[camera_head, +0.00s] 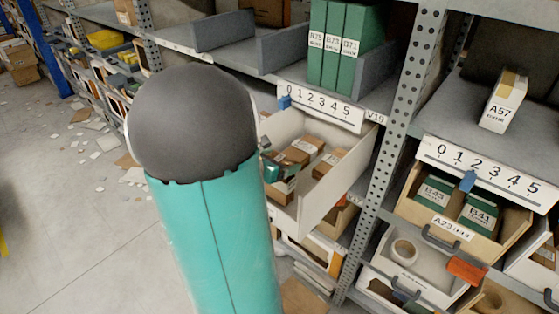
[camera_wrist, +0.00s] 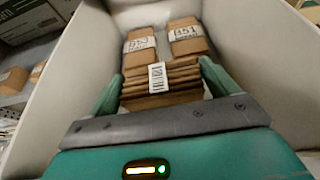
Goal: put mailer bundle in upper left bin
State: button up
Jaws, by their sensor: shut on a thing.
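The mailer bundle (camera_wrist: 160,82) is a stack of brown mailers with a white label on its front edge. My gripper (camera_wrist: 160,88) is shut on it, one green finger at each side. The bundle is within the walls of a pale open bin (camera_wrist: 270,60). In the head view this bin (camera_head: 335,190) is pulled out under a 0–5 number strip. My gripper (camera_head: 272,170) shows there at the bin's left side, partly hidden by my arm. I cannot tell whether the bundle touches the bin floor.
Two labelled brown packs (camera_wrist: 138,45) (camera_wrist: 187,38) lie beyond the bundle in the bin. A perforated rack post (camera_head: 400,110) stands right of the bin. Green binders (camera_head: 345,45) stand on the shelf above. The right bay holds a bin (camera_head: 430,222) with green boxes. Floor at left has scattered paper.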

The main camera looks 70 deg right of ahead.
jog(key=shift+f, duration=0.15)
jog(key=o, duration=1.1)
jog(key=shift+w+r, duration=0.1)
jog(key=shift+r, duration=0.15)
jog(key=v, duration=1.1)
jog(key=shift+w+a+r, duration=0.1)
jog(key=shift+a+r, duration=0.1)
jog(key=shift+a, duration=0.15)
